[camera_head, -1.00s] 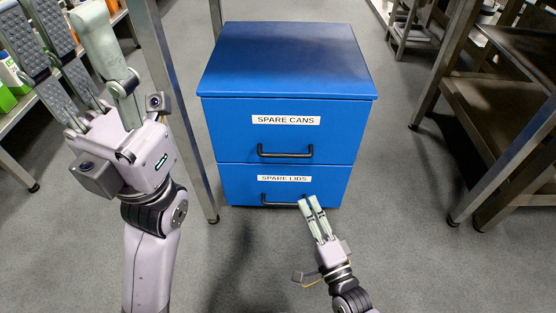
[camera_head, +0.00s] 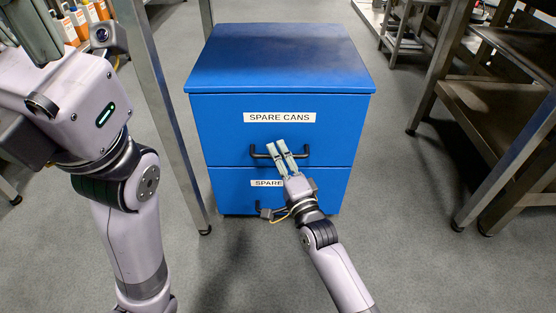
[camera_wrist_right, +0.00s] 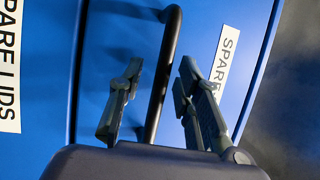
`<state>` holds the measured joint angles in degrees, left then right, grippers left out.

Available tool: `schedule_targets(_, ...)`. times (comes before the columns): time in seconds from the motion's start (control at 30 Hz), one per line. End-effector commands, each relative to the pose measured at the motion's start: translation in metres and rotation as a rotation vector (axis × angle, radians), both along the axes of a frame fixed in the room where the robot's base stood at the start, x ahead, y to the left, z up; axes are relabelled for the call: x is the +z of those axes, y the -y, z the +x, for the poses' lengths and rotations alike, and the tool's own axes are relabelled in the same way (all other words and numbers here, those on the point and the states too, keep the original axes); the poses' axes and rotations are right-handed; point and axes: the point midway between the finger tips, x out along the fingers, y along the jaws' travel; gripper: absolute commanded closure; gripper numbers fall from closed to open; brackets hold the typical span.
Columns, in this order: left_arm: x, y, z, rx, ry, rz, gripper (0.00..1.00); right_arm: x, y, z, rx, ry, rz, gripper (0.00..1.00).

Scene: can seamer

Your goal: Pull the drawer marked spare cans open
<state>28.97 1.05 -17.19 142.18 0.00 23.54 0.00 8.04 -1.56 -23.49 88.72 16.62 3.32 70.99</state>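The blue spare cans drawer (camera_head: 220,130) is the upper drawer of a blue cabinet and is shut; its white label (camera_head: 279,118) reads SPARE CANS. Its black bar handle (camera_head: 309,153) shows in the head view, partly covered by my right gripper (camera_head: 281,148). In the right wrist view the handle (camera_wrist_right: 168,60) runs between the two parted fingers of the right gripper (camera_wrist_right: 160,100), with visible space on both sides. Whether the fingertips reach past the bar is hard to tell. My left gripper, at the upper left of the head view, has its fingertips cut off.
The spare lids drawer (camera_head: 232,199) is below, shut, its label partly hidden by my right gripper. A metal table leg (camera_head: 172,120) stands close left of the cabinet. A metal shelf rack (camera_head: 490,110) stands to the right. Grey floor (camera_head: 400,230) in front is open.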

Motion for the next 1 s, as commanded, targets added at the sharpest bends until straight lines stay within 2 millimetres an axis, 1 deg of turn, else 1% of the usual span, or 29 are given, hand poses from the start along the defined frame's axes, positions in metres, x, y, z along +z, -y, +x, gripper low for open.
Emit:
schedule_targets(0.3, 0.0011, 0.0002, -0.0017, 0.001, 0.005, 0.0, 0.6, 0.0007, -0.0012, 0.0029, 0.0, -0.001, 0.0, 0.69)
schedule_targets(0.77, 0.001, 0.0003, -0.0017, 0.0, 0.005, 0.001, 0.6, 0.0005, -0.0012, 0.0025, 0.0, -0.001, 0.0, 0.99)
schedule_targets(0.8, 0.001, 0.0003, -0.0017, 0.0, 0.005, 0.001, 0.6, 0.0005, -0.0012, 0.0025, 0.0, -0.001, 0.0, 1.0)
schedule_targets(1.0, 0.0009, 0.0003, -0.0018, 0.0, 0.005, 0.001, 0.6, 0.0002, -0.0011, 0.0025, 0.0, -0.001, 0.0, 1.0)
